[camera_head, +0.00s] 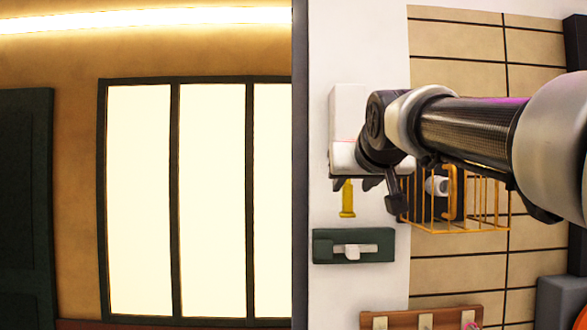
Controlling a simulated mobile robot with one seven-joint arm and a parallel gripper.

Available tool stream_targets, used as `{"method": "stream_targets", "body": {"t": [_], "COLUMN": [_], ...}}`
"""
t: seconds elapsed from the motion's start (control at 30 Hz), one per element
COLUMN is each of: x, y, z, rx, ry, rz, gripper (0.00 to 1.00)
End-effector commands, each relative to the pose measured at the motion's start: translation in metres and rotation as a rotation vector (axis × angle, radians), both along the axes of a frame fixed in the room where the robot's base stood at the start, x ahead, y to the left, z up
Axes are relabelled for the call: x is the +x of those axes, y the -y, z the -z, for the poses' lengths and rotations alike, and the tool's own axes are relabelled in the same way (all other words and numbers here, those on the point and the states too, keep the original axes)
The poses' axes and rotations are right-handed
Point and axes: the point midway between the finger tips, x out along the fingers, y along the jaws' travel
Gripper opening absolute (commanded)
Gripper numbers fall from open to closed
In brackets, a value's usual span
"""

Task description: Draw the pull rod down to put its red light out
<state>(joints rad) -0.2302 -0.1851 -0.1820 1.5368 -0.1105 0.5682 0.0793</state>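The pull rod (347,199) is a short yellow rod with a wider lower end. It hangs down against the white wall panel, below a white box (348,105). My gripper (355,184) reaches in from the right, in front of the lower part of that box. Its dark fingertips point down and look apart, so it seems open. The upper part of the rod shows between or just behind the fingertips; I cannot tell whether they touch it. The rod's top is hidden behind my gripper. I cannot make out a red light clearly.
A dark green plate with a white handle (352,250) sits on the wall below the rod. A yellow wire basket (470,205) is close under my arm on the right. A wooden rack (421,318) is at the bottom. A lit paned window (212,200) is on the left.

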Motion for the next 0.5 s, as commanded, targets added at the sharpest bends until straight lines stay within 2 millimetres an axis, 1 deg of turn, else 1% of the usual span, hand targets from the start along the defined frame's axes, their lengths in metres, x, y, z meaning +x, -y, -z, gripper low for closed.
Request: {"method": "stream_targets", "body": {"t": [0.03, 0.2, 0.3, 0.5], "x": [0.010, 0.035, 0.045, 0.053], "y": [-0.001, 0.000, 0.000, 0.000], "z": [0.003, 0.012, 0.015, 0.019], "rx": [0.000, 0.000, 0.000, 0.001], "ry": [-0.003, -0.002, -0.001, 0.001], "rz": [-0.001, 0.000, 0.000, 0.000], "gripper": [0.39, 0.39, 0.39, 0.39]}}
